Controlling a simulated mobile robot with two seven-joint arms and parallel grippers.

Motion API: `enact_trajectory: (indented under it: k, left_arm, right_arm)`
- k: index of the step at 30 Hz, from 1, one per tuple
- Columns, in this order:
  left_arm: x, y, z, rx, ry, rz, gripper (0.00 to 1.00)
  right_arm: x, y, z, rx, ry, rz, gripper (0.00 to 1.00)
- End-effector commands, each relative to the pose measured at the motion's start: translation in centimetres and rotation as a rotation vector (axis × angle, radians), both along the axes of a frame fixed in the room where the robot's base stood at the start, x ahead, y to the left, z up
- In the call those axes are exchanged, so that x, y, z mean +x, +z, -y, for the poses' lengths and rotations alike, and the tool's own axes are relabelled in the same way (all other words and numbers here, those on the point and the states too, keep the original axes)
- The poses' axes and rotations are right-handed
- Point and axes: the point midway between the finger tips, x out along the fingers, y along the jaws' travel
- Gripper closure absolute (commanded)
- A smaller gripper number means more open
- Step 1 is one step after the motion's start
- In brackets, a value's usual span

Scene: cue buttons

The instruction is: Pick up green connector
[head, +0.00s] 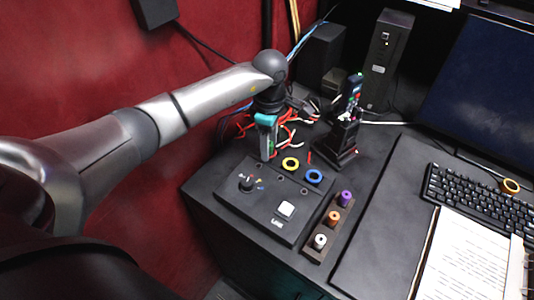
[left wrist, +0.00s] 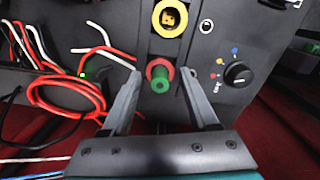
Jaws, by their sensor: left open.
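The green connector (left wrist: 160,84) stands in a red ring (left wrist: 160,63) on the black panel in the left wrist view. My left gripper (left wrist: 163,76) is open, with one finger on each side of the connector and a gap on both sides. In the head view my left gripper (head: 267,156) points down at the back left of the black panel (head: 262,217). The green connector is hidden behind the gripper there. My right gripper is not in view.
A yellow ring (head: 291,163) and a blue ring (head: 314,176) lie beside the gripper. A knob (head: 246,184) and a white button (head: 285,209) are on the panel. Red and white cables (head: 288,128) lie behind. A block with purple, orange and white pegs (head: 328,226) stands right.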

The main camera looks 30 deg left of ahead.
Motion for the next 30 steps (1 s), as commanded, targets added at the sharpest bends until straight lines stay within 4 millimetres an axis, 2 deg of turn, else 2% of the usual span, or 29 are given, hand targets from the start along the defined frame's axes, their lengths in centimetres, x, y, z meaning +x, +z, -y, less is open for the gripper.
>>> enact_trajectory:
  k: [7, 23, 30]
  left_arm:
    - [0.04, -0.11, 0.06, -0.001, 0.000, 0.001, 0.40]
    - [0.02, -0.10, 0.04, 0.000, 0.000, 0.001, 0.99]
    - [0.02, -0.10, 0.03, 0.000, 0.000, 0.001, 1.00]
  right_arm:
    - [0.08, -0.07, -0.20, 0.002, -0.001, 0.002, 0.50]
    - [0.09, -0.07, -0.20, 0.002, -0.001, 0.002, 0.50]
    - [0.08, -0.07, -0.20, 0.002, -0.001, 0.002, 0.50]
